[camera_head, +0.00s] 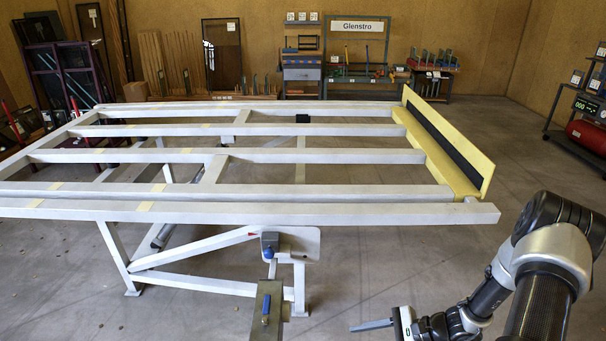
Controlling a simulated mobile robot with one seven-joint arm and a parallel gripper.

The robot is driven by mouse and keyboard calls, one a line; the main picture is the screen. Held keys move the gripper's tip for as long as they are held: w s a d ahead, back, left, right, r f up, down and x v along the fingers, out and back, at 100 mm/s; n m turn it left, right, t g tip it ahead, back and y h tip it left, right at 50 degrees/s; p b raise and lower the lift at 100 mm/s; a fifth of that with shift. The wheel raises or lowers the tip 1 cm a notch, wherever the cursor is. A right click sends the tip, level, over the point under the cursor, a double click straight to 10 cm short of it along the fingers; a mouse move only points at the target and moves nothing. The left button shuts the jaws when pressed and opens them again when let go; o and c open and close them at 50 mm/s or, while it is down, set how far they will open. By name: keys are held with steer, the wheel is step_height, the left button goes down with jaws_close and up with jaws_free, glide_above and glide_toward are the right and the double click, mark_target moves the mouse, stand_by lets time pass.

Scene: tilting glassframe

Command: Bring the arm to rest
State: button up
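My black and silver arm (548,255) comes in at the lower right and bends down to the left. My gripper (372,325) is low at the bottom edge, its grey finger pointing left over the floor. Only one finger shows clearly, so the gap between fingers cannot be judged. I see nothing held at the visible fingertip. The white tilting glass frame (330,212) stands to the left and behind, with its slatted top level. A yellow ledge with a black strip (448,148) runs along its right end. The gripper appears apart from the frame.
A bracket with a blue-handled part (268,305) is below the frame's front edge, left of my gripper. Racks, a workbench (358,80) and a Glenstro sign line the back wall. A red tank (588,136) sits on a right-hand shelf. Floor between frame and shelf is clear.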

steer(key=s+a+r+n+g+h, duration=0.1)
steer(key=a+r+n+h, duration=0.15)
steer(key=r+n, duration=0.75)
steer(key=s+a+r+n+g+h, duration=0.15)
steer(key=r+h, duration=0.25)
steer(key=r, duration=1.4)
steer(key=s+d+r+n+t+h, duration=0.1)
steer(key=s+r+n+t+h, duration=0.45)
steer(key=s+r, duration=0.7)
step_height(320, 180, up, 16)
steer(key=w+y+p, duration=0.1)
steer(key=p, duration=1.3)
steer(key=shift+d, duration=0.15)
